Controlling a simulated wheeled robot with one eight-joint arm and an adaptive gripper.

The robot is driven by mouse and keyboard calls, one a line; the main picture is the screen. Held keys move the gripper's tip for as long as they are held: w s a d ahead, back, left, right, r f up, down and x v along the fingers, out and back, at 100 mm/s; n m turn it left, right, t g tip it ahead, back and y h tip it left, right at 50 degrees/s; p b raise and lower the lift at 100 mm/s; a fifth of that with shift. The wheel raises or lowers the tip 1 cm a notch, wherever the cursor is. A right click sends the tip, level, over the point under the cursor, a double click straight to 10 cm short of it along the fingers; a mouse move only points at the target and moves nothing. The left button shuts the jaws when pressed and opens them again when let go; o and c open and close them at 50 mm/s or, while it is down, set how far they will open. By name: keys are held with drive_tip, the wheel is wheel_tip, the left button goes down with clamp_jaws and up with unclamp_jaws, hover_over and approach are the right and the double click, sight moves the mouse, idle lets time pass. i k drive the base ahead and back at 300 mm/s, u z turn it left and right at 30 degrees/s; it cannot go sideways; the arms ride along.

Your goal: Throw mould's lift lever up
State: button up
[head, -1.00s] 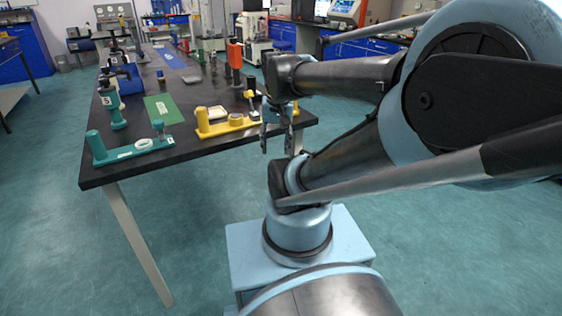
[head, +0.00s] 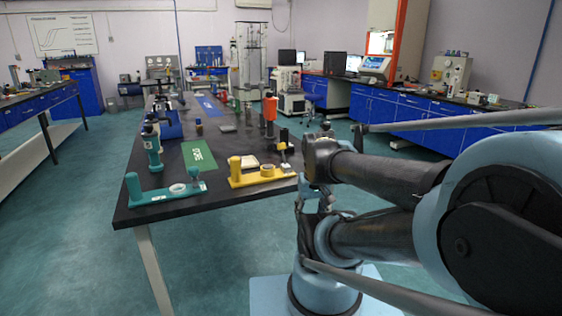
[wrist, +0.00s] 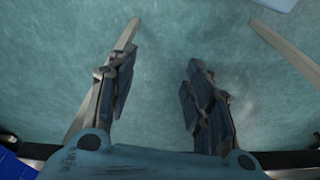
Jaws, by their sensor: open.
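I cannot pick out the mould's lift lever for certain in either view. The black-topped bench (head: 150,213) carries a green fixture (head: 150,198) with a post and a ring, and a yellow fixture (head: 247,181) beside it. An orange upright piece (head: 270,108) stands farther back. My gripper (wrist: 158,85) is open and empty in the wrist view, with its two fingers apart over bare floor. In the head view my arm hides much of it, just off the bench's right front corner.
A green mat (head: 198,154) and several small devices sit on the bench. A bench leg (head: 153,265) stands at the front. Blue cabinets (head: 400,125) line the right wall, and a side bench (head: 45,110) stands at left. Teal floor is open around the front.

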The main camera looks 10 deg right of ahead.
sight(281, 146)
drive_tip(key=u, duration=0.8)
drive_tip(key=k, duration=1.3)
drive_tip(key=z, duration=0.8)
drive_tip(key=i, duration=1)
